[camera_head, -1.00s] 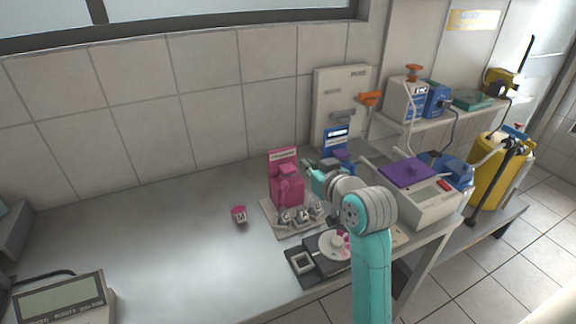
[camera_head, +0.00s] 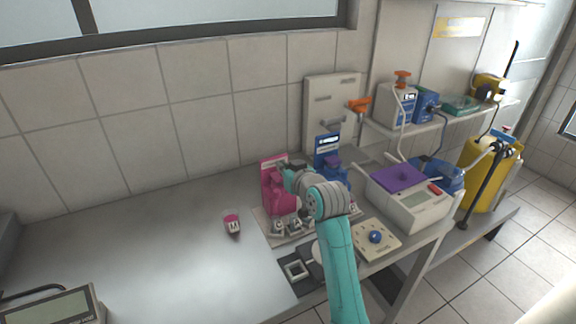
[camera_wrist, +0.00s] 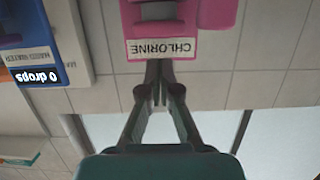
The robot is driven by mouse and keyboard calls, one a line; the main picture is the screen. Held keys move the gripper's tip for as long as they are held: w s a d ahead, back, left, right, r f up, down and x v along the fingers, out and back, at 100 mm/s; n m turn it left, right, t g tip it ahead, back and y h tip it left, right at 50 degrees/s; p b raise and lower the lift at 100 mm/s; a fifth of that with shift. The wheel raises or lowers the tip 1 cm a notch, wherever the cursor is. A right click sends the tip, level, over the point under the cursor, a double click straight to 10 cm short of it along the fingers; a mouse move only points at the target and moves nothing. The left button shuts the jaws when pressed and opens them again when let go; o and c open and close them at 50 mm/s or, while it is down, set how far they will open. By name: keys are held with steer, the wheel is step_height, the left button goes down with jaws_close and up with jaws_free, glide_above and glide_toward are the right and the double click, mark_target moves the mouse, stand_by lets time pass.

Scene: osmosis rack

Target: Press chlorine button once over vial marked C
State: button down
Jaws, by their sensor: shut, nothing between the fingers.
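The pink chlorine dispenser (camera_head: 272,182) stands at the back of the bench. Its CHLORINE label (camera_wrist: 161,48) shows upside down in the wrist view. My gripper (camera_wrist: 157,68) is shut and empty, its fingertips in front of the label's edge; I cannot tell whether they touch it. In the head view my wrist covers part of the dispenser, and its button is not clearly seen. Small vials (camera_head: 294,226) stand on a light tray (camera_head: 262,221) in front of the dispenser. Their letters are too small to read, so I cannot tell which is marked C.
A blue dispenser (camera_head: 330,150) stands right of the pink one; its display (camera_wrist: 38,77) reads 0 drops. A pink-capped vial (camera_head: 232,224) stands alone to the left. A board with a blue knob (camera_head: 375,237) and a purple-lidded device (camera_head: 408,204) lie right.

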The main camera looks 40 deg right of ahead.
mark_target(280, 176)
steer(key=shift+f, duration=1.05)
steer(key=shift+f, duration=1)
